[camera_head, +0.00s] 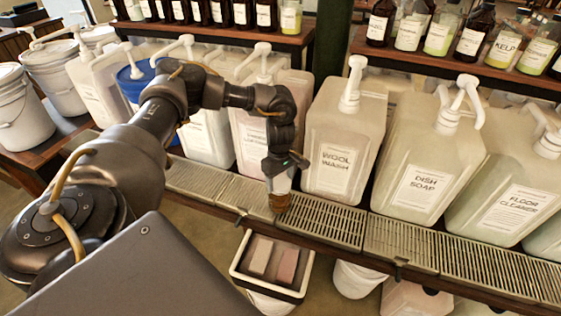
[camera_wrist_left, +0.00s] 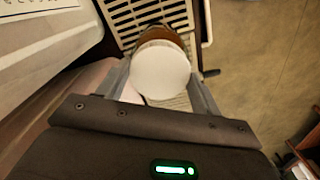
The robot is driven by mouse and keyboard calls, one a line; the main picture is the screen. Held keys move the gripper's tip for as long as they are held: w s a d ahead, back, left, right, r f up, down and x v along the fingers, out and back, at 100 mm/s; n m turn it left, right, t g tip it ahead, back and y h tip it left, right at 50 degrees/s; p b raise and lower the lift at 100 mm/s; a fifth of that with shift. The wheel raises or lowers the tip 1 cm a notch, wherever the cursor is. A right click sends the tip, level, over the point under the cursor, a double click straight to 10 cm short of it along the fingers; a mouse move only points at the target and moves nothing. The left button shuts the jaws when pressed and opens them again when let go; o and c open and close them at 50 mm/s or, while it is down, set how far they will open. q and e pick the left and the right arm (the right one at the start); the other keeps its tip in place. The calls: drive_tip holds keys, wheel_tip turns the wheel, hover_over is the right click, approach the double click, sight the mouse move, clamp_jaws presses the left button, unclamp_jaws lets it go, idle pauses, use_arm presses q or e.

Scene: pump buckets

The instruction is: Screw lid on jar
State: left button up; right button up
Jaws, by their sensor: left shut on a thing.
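My left gripper (camera_head: 281,182) points down over the metal drip grate. It is shut on a white round lid (camera_wrist_left: 160,72), which shows between its two fingers in the left wrist view. An amber jar (camera_head: 280,203) stands on the grate directly below the gripper. Its brown rim also shows past the lid in the left wrist view (camera_wrist_left: 158,33). The lid is at the jar's mouth, but I cannot tell whether it is seated or threaded. The fingers hide part of the lid in the head view. My right gripper is not in view.
Large pump jugs, including wool wash (camera_head: 337,170) and dish soap (camera_head: 420,190), stand close behind the grate (camera_head: 320,218). A white tray (camera_head: 262,290) with two bars sits below its front edge. Several bottles line the shelves above. White buckets (camera_head: 22,115) stand at left.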

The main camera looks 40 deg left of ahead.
use_arm(q)
drive_tip(key=m+b, duration=0.1)
drive_tip(key=m, duration=0.1)
drive_tip(key=shift+f+m+b, duration=0.15)
drive_tip(key=shift+m+b, duration=0.15)
drive_tip(key=shift+m, duration=0.6)
drive_tip(key=o, duration=0.9)
